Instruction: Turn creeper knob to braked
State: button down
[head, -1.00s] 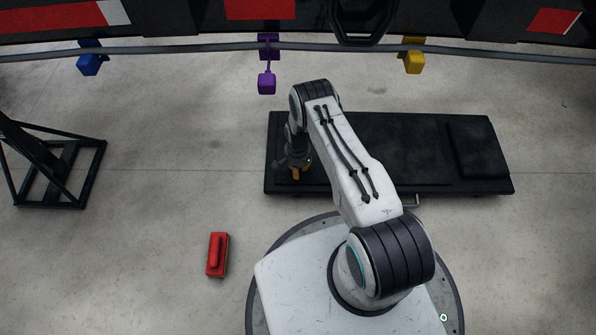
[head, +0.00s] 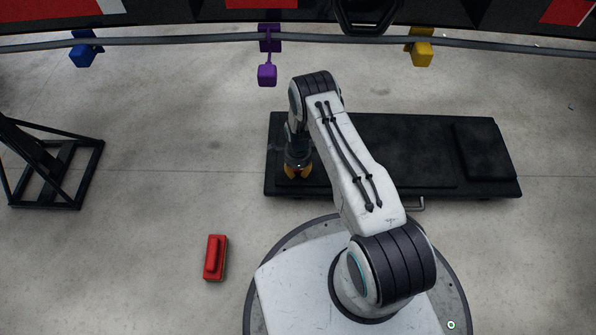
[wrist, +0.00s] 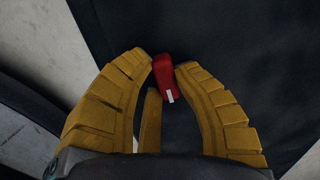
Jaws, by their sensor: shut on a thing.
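The creeper (head: 370,150) is a long black board lying on the floor, with a raised pad at its right end. Its red knob (wrist: 165,80), with a white mark at one end, shows in the wrist view. My gripper (wrist: 163,72) has yellow ribbed fingers closed on the two sides of the knob. In the head view my gripper (head: 297,172) points down at the left end of the creeper. My wrist and fingers mostly hide the knob there.
A red block-shaped object (head: 215,258) lies on the floor at lower left. A black frame stand (head: 50,165) is at the left. Blue (head: 83,50), purple (head: 267,74) and yellow (head: 421,52) pieces hang along a grey bar at the back. Open concrete floor surrounds the creeper.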

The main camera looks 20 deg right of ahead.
aim_at(298, 171)
jog(key=shift+s+f+m, duration=0.1)
jog(key=shift+m, duration=0.4)
jog(key=c, duration=0.9)
grip_release()
jog(key=shift+c, duration=0.2)
jog(key=shift+r, duration=3.8)
